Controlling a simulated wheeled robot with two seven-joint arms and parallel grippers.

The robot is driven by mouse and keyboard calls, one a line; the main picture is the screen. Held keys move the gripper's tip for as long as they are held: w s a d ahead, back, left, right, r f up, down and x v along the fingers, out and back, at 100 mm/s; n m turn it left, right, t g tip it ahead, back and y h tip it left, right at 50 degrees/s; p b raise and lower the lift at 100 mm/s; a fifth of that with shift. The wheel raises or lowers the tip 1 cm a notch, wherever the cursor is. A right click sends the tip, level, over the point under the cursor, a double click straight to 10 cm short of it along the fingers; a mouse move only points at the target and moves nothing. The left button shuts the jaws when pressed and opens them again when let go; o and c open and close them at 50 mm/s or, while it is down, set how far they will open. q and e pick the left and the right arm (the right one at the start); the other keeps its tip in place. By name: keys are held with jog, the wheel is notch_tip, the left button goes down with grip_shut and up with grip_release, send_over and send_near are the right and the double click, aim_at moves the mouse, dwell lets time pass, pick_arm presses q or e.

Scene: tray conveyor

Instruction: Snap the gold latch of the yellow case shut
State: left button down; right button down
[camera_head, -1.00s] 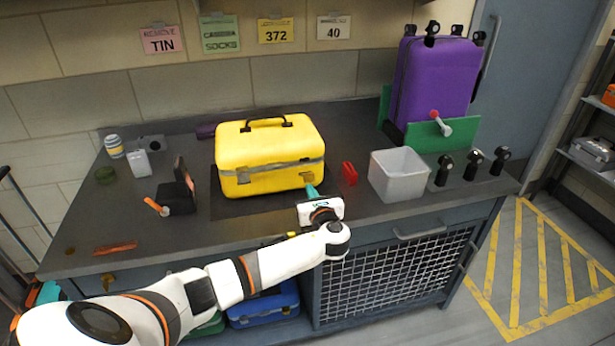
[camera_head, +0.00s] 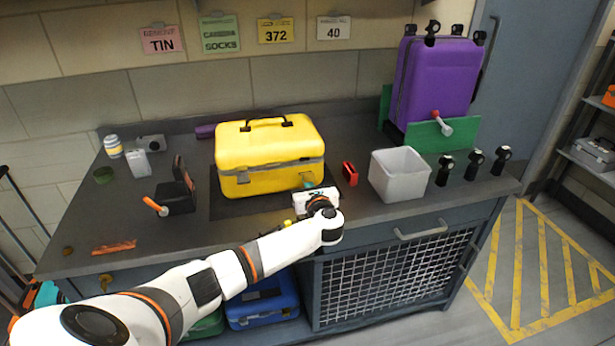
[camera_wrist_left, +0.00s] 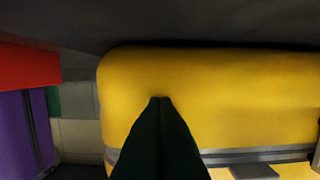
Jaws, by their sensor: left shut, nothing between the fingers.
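The yellow case (camera_head: 262,148) sits closed-lidded on a dark mat on the workbench, its black handle on top. A gold latch (camera_head: 242,177) shows at the left of its front. The right part of the front is partly covered by my left gripper (camera_head: 308,184), so the latch there is hard to make out. That gripper is shut and empty, its fingertips close to the case's front right; I cannot tell whether they touch. In the left wrist view the dark fingers (camera_wrist_left: 160,101) stand together before the yellow case (camera_wrist_left: 235,95). My right gripper is out of view.
A red object (camera_head: 350,173) and a pale open bin (camera_head: 398,178) stand right of the case. A purple suitcase (camera_head: 435,85) stands at the back right. A black holder with an orange-handled tool (camera_head: 178,196) is on the left. The bench's front left is mostly clear.

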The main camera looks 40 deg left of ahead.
pick_arm(q)
jog(key=shift+s+d+p, duration=0.1)
jog(key=shift+d+p, duration=0.05)
jog(key=shift+p, duration=0.15)
jog(key=shift+p+v, duration=0.85)
jog(key=shift+v, duration=0.2)
jog(key=shift+r, duration=0.1)
